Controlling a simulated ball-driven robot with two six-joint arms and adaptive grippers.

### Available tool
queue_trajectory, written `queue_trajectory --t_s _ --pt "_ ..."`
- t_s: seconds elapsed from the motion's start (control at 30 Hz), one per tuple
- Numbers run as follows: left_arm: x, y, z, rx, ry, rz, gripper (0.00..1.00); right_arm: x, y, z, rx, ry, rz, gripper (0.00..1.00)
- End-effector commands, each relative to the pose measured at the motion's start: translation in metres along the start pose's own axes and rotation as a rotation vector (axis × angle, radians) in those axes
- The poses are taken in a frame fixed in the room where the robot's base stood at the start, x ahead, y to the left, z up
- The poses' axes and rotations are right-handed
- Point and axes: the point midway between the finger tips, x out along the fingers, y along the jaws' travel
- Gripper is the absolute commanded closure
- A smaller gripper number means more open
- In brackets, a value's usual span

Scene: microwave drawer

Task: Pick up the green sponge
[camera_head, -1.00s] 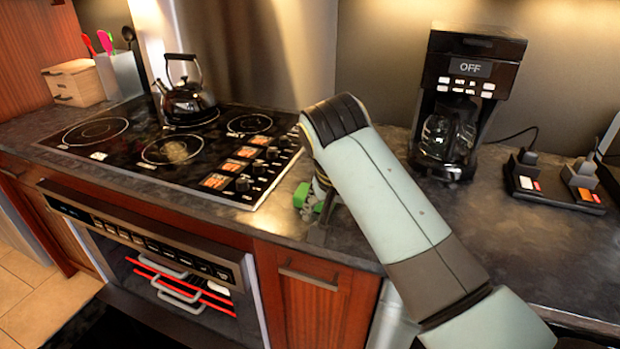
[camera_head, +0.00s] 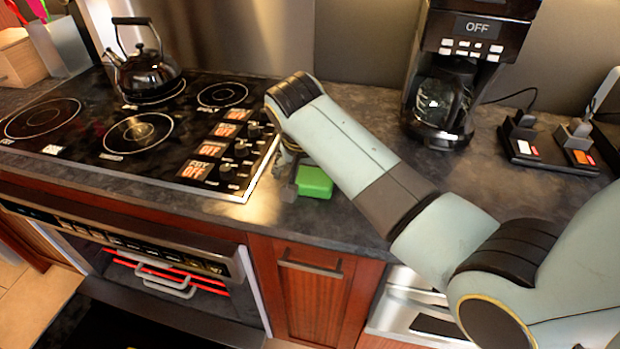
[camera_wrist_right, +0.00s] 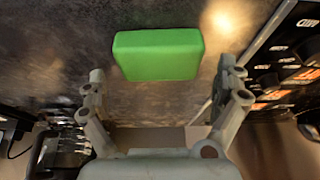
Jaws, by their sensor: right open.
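The green sponge (camera_head: 315,181) lies on the dark countertop just right of the stove, partly hidden behind my right arm in the head view. In the right wrist view the whole sponge (camera_wrist_right: 158,54) shows as a green block with rounded corners. My right gripper (camera_head: 288,184) is beside the sponge, on its left in the head view. In the wrist view the right gripper (camera_wrist_right: 164,84) is open, its two fingers spread wide with nothing between them, and the sponge lies beyond the fingertips. My left gripper is not in view.
The black stove (camera_head: 130,130) with a kettle (camera_head: 146,72) is on the left. A coffee maker (camera_head: 450,80) stands at the back right, beside a black plug strip (camera_head: 545,150). The counter's front edge is close to the sponge. Bare counter (camera_head: 350,225) lies to the sponge's right.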

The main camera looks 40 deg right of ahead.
Motion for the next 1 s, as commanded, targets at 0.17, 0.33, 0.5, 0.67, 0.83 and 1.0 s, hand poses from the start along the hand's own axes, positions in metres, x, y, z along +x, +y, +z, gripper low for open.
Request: queue_trajectory --t_s 0.17,0.33,0.5,0.67,0.83,1.0 --pt "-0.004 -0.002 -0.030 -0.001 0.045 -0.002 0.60 0.025 0.001 -0.002 0.000 -0.001 0.002 0.00" --pt "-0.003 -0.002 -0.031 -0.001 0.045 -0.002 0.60 0.032 0.000 -0.002 0.000 0.001 -0.001 0.00" --pt "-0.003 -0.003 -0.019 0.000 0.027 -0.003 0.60 0.031 0.000 -0.001 0.000 0.000 -0.001 0.05" --pt "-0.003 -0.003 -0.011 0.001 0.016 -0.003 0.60 0.031 0.000 -0.001 0.000 0.000 0.000 0.26" --pt "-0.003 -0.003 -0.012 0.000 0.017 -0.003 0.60 0.031 0.000 -0.001 0.000 0.000 0.000 0.26" --pt "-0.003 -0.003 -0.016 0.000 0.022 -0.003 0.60 0.031 0.000 -0.001 0.000 -0.001 0.000 0.26"
